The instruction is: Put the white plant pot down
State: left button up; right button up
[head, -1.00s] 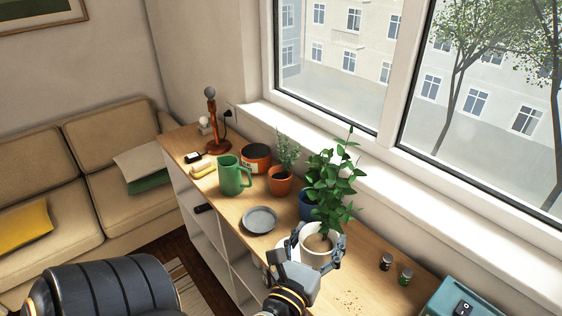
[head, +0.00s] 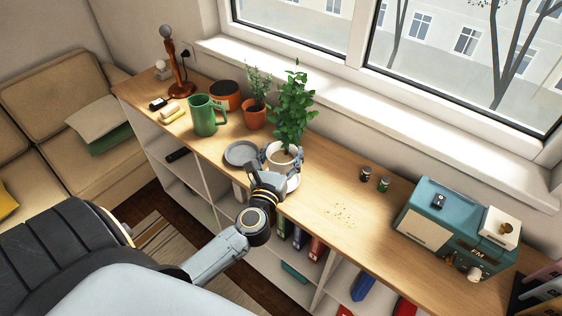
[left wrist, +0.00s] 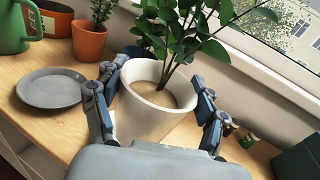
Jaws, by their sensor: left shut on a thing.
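The white plant pot (head: 289,156) holds brown soil and a leafy green plant (head: 294,108). My left gripper (head: 280,160) is shut on it, with one finger on each side. In the left wrist view the pot (left wrist: 148,112) sits upright between the fingers (left wrist: 158,105). A white saucer (head: 293,183) shows partly below the pot, on the wooden counter (head: 318,200). The pot's base is hidden by my gripper, so I cannot tell whether it touches anything. My right gripper is not in view.
A grey plate (head: 240,153) lies close left of the pot. A blue pot (left wrist: 136,51) stands behind it. A terracotta pot (head: 255,117) and green jug (head: 205,116) stand further left. Two small jars (head: 374,179) and a teal radio (head: 455,227) are right. Crumbs (head: 341,212) lie on otherwise bare counter between.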

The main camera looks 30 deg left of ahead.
aim_at(282, 159)
pick_arm(q)
jog(key=shift+w+a+f, duration=0.15)
jog(key=shift+w+f, duration=0.05)
jog(key=shift+w, duration=0.05)
jog(key=shift+w+a+f, duration=0.15)
jog(key=shift+f, duration=0.15)
jog(key=f, duration=0.1)
jog(key=f+b, duration=0.1)
jog(key=shift+w+a+f, duration=0.15)
jog(key=shift+a+f, duration=0.05)
jog(key=shift+f, duration=0.6)
jog(key=shift+f+b, duration=0.15)
jog(key=shift+b, duration=0.25)
jog(key=o, duration=1.5)
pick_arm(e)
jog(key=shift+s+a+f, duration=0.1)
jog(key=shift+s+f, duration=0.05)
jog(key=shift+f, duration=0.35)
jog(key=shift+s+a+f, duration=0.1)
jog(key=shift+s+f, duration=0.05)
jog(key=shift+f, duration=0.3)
